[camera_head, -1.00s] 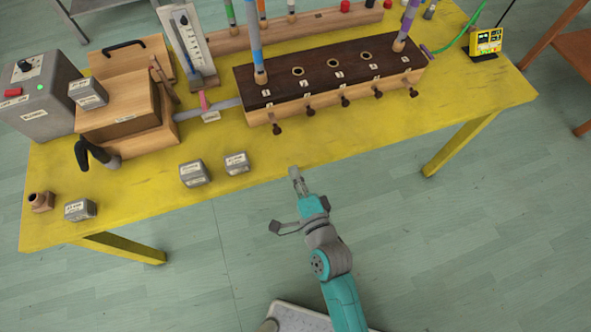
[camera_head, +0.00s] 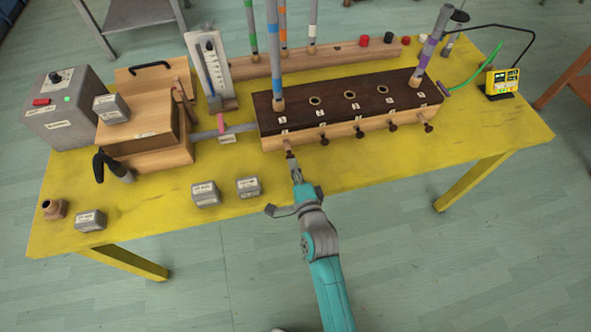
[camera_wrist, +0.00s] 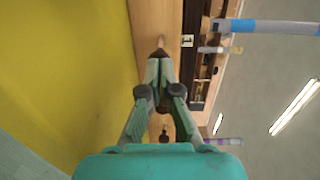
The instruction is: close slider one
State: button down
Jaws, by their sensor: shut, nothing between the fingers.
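Slider one (camera_head: 287,144) is the leftmost wooden rod with a dark knob, sticking out of the front of the wooden chest (camera_head: 345,133) below the label 1. In the wrist view its dark knob and pale rod (camera_wrist: 161,43) lie straight ahead of the fingertips. My gripper (camera_head: 292,160) is shut and empty, its tips lined up with the knob end. The tips are touching the knob or very close; I cannot tell which. In the wrist view my gripper (camera_wrist: 158,66) partly covers the knob.
Other slider knobs (camera_head: 324,140) stick out to the right along the chest front. A striped pipe (camera_head: 276,60) stands above slider one. Grey weights (camera_head: 248,187) sit on the yellow table (camera_head: 330,182) to the left.

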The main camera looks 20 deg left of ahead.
aim_at(291, 155)
jog(key=shift+x, duration=1.8)
jog(key=shift+r, duration=0.15)
